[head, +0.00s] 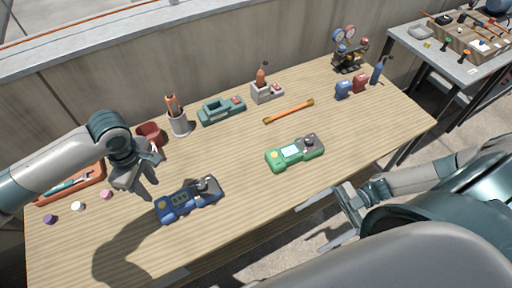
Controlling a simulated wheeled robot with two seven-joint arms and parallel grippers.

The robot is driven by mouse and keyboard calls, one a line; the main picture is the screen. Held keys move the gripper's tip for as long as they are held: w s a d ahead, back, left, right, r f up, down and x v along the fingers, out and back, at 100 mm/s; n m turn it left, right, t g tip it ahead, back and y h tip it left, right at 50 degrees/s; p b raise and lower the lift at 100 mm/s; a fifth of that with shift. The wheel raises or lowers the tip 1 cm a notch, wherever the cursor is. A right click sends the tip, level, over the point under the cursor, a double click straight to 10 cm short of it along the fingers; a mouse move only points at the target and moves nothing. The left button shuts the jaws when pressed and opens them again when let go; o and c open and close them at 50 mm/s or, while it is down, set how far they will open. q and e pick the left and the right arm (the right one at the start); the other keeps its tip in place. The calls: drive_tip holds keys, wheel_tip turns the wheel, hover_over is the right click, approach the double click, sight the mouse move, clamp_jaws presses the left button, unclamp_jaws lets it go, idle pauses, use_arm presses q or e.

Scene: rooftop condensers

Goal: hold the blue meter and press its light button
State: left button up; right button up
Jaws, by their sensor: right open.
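The blue meter (188,199) lies on the wooden table, left of centre near the front edge. It has a yellow round part at its left end, a dark panel in the middle and a grey knob-like part at its right end. Which part is its light button is too small to tell. My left gripper (137,191) hangs above the table just left of the blue meter, apart from it; its jaw gap is unclear from this angle. My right gripper (315,228) is open and empty, off the table's front edge, below and right of a green meter (294,152).
Gauges (348,48) stand at the back right. An orange tray (72,187) and small caps (78,206) lie left. The table between the meters is clear.

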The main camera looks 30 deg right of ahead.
drive_tip(key=a+r+n+g+h, duration=0.2)
drive_tip(key=a+r+n+g, duration=0.1)
drive_tip(key=a+n+g, duration=0.65)
wheel_tip(320, 180, up, 9)
drive_tip(key=n+t+h, duration=0.9)
drive_tip(key=n+h, duration=0.6)
drive_tip(key=n, duration=1)
hover_over(210, 185)
drive_tip(key=shift+w+m, duration=0.1)
drive_tip(key=shift+m, duration=0.15)
drive_tip(key=shift+f, duration=0.1)
wheel_tip(210, 185, down, 17)
drive_tip(key=shift+f, duration=0.1)
